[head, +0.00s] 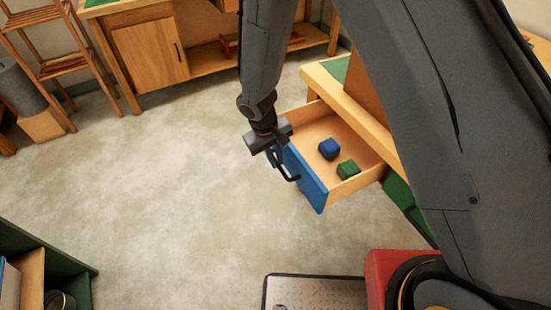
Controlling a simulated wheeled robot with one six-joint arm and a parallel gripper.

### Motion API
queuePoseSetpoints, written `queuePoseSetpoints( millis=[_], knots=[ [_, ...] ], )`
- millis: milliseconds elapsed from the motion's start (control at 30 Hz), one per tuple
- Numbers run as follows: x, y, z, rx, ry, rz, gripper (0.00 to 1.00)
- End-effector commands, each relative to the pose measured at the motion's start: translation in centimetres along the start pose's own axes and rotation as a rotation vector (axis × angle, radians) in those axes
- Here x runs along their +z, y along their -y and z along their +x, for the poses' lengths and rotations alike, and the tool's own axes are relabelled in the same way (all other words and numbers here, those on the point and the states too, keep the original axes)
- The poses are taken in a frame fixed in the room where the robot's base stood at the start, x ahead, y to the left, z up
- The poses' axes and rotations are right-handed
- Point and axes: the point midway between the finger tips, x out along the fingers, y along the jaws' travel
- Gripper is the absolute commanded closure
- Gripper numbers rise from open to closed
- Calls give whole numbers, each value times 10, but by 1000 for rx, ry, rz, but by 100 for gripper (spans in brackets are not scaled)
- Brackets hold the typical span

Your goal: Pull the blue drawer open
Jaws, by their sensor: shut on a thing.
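The blue drawer (306,185) is pulled out from a wooden bench (350,100) with a green top, right of centre in the head view. Its pale wooden inside shows. A dark bar handle (287,171) is on the blue front. My gripper (273,150) is at the far end of the drawer front and shut on the handle. The fingertips are partly hidden by the gripper body.
Grey floor lies open to the left of the drawer. A wooden cabinet (150,52) and a ladder-like rack (50,60) stand at the back. A green shelf unit (60,258) is at the lower left. A green drawer front (398,192) is below the blue drawer.

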Motion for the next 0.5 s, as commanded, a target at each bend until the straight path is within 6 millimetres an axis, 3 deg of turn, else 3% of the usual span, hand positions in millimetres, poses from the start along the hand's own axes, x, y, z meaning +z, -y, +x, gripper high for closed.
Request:
queuePoseSetpoints(
  millis=[100,133,167,500],
  knots=[
    [0,0,-1,1,0,-1,100],
    [0,0,-1,1,0,-1,88],
    [0,0,-1,1,0,-1,83],
    [-1,0,-2,0,-1,-2,82]
  ],
)
